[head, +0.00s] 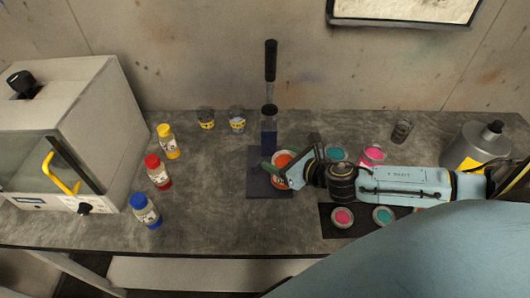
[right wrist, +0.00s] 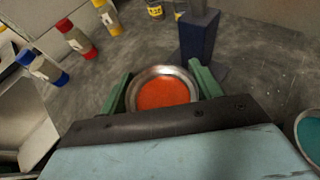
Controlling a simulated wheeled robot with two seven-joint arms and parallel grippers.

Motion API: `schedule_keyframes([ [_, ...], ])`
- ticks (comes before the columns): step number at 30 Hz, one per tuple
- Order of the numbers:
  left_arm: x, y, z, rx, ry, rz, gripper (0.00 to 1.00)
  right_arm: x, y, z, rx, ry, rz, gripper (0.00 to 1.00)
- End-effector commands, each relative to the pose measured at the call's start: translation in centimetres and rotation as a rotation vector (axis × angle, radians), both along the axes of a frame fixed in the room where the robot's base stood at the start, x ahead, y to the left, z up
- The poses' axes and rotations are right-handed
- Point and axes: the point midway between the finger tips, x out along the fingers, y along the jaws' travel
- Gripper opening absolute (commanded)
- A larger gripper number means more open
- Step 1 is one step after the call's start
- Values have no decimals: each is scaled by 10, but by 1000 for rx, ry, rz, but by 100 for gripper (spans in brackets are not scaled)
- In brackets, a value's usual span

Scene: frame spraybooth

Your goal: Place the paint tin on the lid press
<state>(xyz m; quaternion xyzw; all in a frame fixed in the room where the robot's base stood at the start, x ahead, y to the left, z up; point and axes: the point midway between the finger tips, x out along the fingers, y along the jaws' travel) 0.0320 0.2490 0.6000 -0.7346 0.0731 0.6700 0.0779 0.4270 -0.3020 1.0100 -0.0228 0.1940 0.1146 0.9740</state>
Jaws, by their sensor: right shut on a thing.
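A paint tin with orange-red paint (head: 283,158) is at the lid press in the head view. In the right wrist view the open-topped paint tin (right wrist: 162,92) sits between the green fingers of my right gripper (right wrist: 162,88), which is shut on it. The lid press (head: 268,133) has a dark blue post, a tall black handle and a dark base plate. Its post (right wrist: 198,36) stands just beyond the tin in the wrist view. The tin is over or on the base plate; I cannot tell whether it touches. My right gripper (head: 276,173) comes in from the right. My left gripper is not in view.
Yellow, red and blue capped bottles (head: 158,172) stand left of the press, beside a grey booth (head: 75,130). Small jars (head: 237,119) stand behind. Other paint tins (head: 343,217) sit on a dark mat at right. A metal canister (head: 480,147) stands far right.

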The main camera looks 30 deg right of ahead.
Motion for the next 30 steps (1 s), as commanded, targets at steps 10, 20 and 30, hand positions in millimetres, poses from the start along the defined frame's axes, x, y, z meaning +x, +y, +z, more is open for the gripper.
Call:
schedule_keyframes([
  [10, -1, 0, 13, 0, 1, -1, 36, 55, 14, 3, 1, -4, 1, 30],
  [20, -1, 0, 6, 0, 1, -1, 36, 57, 15, -27, 4, 3, -3, 26],
  [30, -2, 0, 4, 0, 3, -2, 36, 53, 15, -42, -2, 14, 1, 72],
])
